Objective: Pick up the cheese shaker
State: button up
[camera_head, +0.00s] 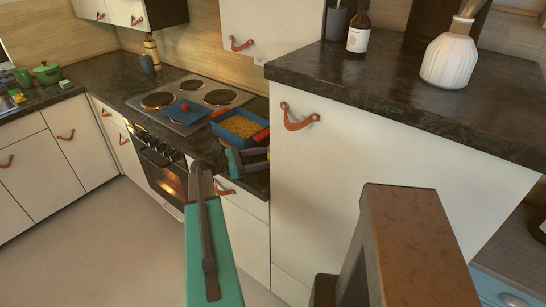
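I cannot make out a cheese shaker for certain in the head view. My gripper (262,156) is at the end of my teal and brown arm, over the counter edge just right of the stove. It is small and partly hidden, so I cannot tell if its fingers are open or shut. A blue baking dish with red handles (240,126) and yellow food inside is just behind it. I cannot tell if the gripper touches the dish.
The stove (185,124) holds a blue item with a red top (184,107). A tall cabinet (335,190) stands close on the right, carrying a dark bottle (358,36) and a white ribbed vase (449,62). A green pot (47,73) is far left. Floor at left is clear.

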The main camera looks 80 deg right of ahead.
jog(key=c, duration=1.2)
jog(key=shift+r, duration=0.15)
jog(key=shift+r+b, duration=0.75)
jog(key=shift+r, duration=0.65)
jog(key=w+a+b, duration=0.1)
jog(key=w+a, duration=0.2)
jog(key=a, duration=0.1)
jog(key=w+a+r+b, duration=0.1)
jog(key=w+a, duration=0.3)
jog(key=w+a+r+b, duration=0.1)
jog(key=w+a+b, duration=0.1)
jog(key=w+a, duration=0.1)
jog(key=shift+w+a, duration=0.15)
jog(key=shift+a, duration=0.5)
